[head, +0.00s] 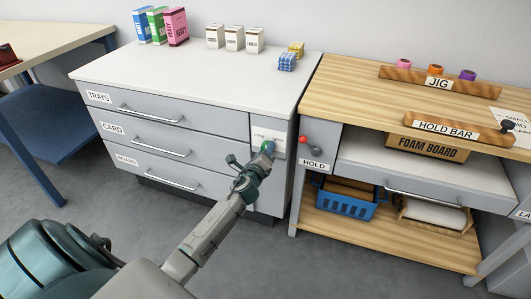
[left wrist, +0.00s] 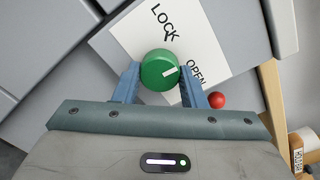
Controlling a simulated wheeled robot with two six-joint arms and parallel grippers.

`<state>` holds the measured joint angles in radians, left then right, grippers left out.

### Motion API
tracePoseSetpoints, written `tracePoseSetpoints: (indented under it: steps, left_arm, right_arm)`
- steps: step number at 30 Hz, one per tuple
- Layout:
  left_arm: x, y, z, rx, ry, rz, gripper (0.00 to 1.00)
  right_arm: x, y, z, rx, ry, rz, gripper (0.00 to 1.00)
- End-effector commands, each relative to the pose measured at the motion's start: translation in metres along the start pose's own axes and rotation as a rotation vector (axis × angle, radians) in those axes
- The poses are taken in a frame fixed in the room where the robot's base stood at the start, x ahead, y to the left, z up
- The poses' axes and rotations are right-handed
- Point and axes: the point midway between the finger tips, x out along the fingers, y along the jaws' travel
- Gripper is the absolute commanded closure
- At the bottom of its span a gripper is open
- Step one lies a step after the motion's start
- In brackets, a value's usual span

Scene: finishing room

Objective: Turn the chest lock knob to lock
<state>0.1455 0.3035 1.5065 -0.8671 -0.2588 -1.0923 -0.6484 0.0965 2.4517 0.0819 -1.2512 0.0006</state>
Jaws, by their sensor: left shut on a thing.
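The chest (head: 190,80) is a grey drawer unit with a white top. Its lock knob (head: 267,146) is on a white label plate at the right of its front. In the left wrist view the knob (left wrist: 156,74) is round and green with a white pointer mark, which points right towards the printed word OPEN (left wrist: 196,72). The word LOCK (left wrist: 163,22) is printed above the knob. My left gripper (left wrist: 159,71) is shut on the knob, with one blue finger on each side. My right gripper is not in view.
A red-tipped lever (head: 304,140) marked HOLD is on the wooden bench just right of the chest. Boxes (head: 175,26) and small blocks (head: 287,62) stand on the chest. A blue basket (head: 345,200) is on the bench's lower shelf. The drawers look closed.

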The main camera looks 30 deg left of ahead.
Motion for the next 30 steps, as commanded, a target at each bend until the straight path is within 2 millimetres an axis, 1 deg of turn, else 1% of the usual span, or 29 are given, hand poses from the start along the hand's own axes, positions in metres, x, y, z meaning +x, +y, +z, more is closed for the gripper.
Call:
tracePoseSetpoints:
  steps: [8,11,18,24,30]
  left_arm:
    - [0.0,0.001,-0.001,-0.261,0.008,0.001,0.85]
    - [0.0,0.001,-0.001,-0.355,0.01,0.002,0.85]
    - [0.0,0.001,0.0,-0.568,0.016,0.004,0.85]
    - [0.0,0.001,0.0,-0.706,0.02,0.004,0.85]
    - [0.0,0.0,0.0,-0.798,0.023,0.006,0.85]
  right_arm:
    - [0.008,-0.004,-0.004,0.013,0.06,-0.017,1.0]
    - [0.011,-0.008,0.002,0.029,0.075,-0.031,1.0]
    - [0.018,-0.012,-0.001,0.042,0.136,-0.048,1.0]
    - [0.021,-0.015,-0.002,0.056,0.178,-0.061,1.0]
    - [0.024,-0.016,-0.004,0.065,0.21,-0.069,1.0]
